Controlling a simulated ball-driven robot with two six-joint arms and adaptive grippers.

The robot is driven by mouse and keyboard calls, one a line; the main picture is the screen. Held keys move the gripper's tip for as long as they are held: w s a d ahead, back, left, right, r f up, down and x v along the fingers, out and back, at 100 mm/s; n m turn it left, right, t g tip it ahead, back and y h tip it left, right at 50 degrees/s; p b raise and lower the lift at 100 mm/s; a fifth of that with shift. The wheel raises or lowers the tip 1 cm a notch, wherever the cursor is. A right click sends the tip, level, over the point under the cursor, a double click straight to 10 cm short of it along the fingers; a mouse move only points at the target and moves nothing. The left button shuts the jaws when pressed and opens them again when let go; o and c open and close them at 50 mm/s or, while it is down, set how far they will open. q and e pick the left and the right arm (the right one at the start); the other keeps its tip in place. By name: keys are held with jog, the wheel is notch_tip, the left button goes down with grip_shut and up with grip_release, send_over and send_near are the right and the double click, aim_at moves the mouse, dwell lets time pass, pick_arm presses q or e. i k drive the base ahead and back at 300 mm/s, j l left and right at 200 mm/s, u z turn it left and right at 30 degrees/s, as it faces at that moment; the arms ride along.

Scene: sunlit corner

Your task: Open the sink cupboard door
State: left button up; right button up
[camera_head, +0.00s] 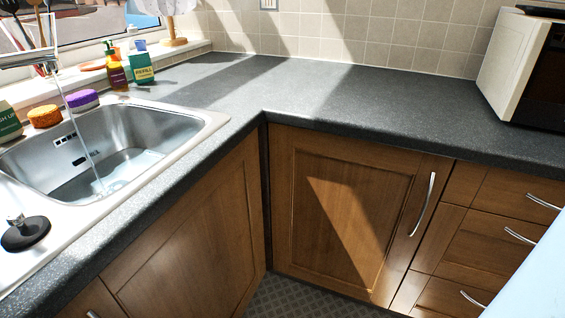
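The wooden cupboard front below the sink (190,245) runs along the left counter and looks flush with the units, so it appears closed. A small part of a metal handle (93,314) shows at the bottom edge of the view; the rest is cut off, and I cannot tell which panel it belongs to. The steel sink (130,125) is set in the counter above, with water running from the tap (28,59). Neither of my grippers is in view.
A corner cupboard door (345,210) with a curved handle (423,204) is closed. Drawers (480,245) stand right of it. A microwave (515,65) sits on the dark counter (330,95). Patterned floor (300,300) shows below.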

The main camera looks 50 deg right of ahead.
aim_at(204, 257)
jog(key=z, duration=0.95)
